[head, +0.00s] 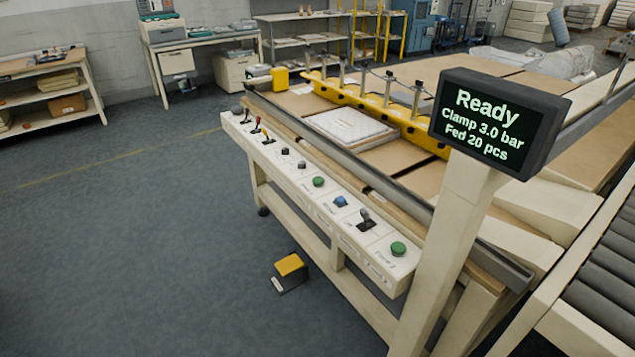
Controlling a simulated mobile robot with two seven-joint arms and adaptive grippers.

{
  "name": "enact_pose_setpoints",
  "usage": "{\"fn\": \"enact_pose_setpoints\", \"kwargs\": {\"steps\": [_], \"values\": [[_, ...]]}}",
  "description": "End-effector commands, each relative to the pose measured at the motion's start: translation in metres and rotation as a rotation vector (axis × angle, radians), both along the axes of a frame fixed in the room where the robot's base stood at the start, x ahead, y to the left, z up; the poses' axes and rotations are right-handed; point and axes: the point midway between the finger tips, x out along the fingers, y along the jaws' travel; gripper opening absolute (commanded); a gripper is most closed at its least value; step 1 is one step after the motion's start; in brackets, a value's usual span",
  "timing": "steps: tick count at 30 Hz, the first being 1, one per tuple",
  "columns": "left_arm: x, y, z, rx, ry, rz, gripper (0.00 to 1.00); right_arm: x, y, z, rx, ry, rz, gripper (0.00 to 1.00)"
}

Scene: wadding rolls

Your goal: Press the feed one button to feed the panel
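A pale control panel (345,227) runs along the front of a large machine. It carries a green button (319,181) near its middle, a blue button (340,200), a black lever (366,216) and another green button (398,248) at its near end. Small levers and knobs (268,137) sit toward its far end. The printed labels are too small to read surely, so I cannot tell which button is feed one. A white quilted panel (348,126) lies on the machine bed by the yellow clamp bar (380,112). Neither of my grippers is in view.
A screen (497,122) on a post (446,255) reads "Ready, Clamp 3.0 bar, Fed 20 pcs". A yellow-topped pedal (289,266) is on the floor before the machine. A roller conveyor (605,280) is at right. The floor (130,250) at left is clear.

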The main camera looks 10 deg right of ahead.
Motion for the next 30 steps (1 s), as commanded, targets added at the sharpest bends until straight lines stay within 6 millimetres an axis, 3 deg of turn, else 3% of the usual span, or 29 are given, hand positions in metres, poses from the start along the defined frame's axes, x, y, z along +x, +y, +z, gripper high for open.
{"fn": "enact_pose_setpoints", "kwargs": {"steps": [1, 3, 30], "values": [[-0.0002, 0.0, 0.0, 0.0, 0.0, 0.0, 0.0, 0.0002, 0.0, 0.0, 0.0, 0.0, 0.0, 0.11], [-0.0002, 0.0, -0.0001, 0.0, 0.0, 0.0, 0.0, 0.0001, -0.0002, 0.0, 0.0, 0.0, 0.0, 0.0], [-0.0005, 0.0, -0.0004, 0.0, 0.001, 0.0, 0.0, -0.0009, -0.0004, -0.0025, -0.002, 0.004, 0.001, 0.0]]}}
